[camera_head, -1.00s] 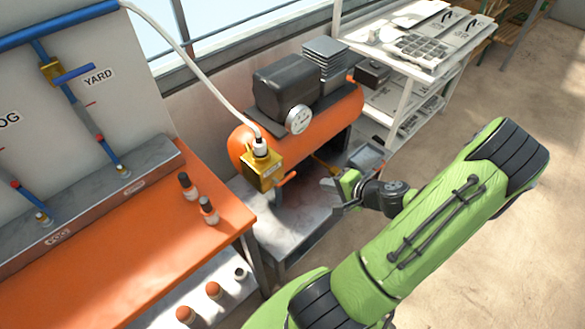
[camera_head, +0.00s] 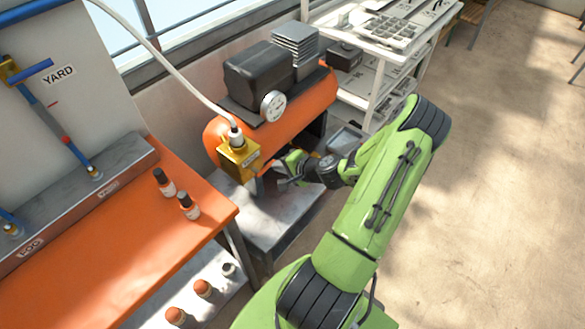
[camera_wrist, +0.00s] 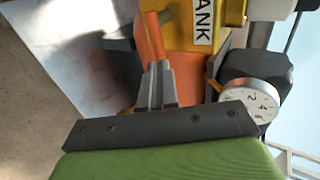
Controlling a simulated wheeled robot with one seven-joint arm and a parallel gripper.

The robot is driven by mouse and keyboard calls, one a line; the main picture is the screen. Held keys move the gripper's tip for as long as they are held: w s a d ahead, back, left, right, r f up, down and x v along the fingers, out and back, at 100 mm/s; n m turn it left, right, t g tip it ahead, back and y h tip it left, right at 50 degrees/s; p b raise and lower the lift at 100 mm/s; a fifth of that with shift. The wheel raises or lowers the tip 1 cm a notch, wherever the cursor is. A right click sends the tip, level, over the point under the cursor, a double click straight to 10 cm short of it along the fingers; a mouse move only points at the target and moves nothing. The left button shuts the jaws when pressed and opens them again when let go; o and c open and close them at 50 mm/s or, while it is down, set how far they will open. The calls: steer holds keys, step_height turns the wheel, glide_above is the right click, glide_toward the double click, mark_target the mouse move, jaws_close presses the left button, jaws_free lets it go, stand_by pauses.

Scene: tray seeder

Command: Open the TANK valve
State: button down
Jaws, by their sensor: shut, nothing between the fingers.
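The yellow TANK valve block (camera_head: 238,160) sits on the end of the orange tank, with a white hose rising from its top. In the wrist view the block (camera_wrist: 180,32) shows its TANK label on the right. Its orange lever (camera_wrist: 150,40) sticks out beside the label. My gripper (camera_head: 280,180) is at the valve's right side in the head view and largely hides the lever there. In the wrist view my gripper's fingers (camera_wrist: 160,68) are shut and empty, with their tips at the lever. I cannot tell whether they touch it.
A round gauge (camera_head: 273,105) and a dark motor housing (camera_head: 258,76) sit on the orange tank (camera_head: 307,110). An orange bench (camera_head: 120,240) with small bottles stands on the left. A white shelf (camera_head: 350,100) is behind. The floor on the right is open.

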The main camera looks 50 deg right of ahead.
steer(key=shift+x, duration=0.85)
steer(key=shift+d+f+m+y, duration=0.1)
steer(key=shift+f+m+y, duration=0.15)
steer(key=shift+m+y, duration=0.15)
steer(key=f+m+y+b, duration=0.1)
steer(key=f+m+y, duration=0.1)
steer(key=m, duration=0.1)
steer(key=a+f+m+t+y+b, duration=0.1)
steer(key=m+y+b, duration=0.1)
steer(key=y, duration=0.1)
steer(key=f+m+t+y+b, duration=0.1)
steer(key=f+m+y+b, duration=0.1)
steer(key=m+y, duration=0.1)
steer(key=shift+a+f+m, duration=0.3)
stand_by(0.4)
steer(key=shift+s, duration=0.1)
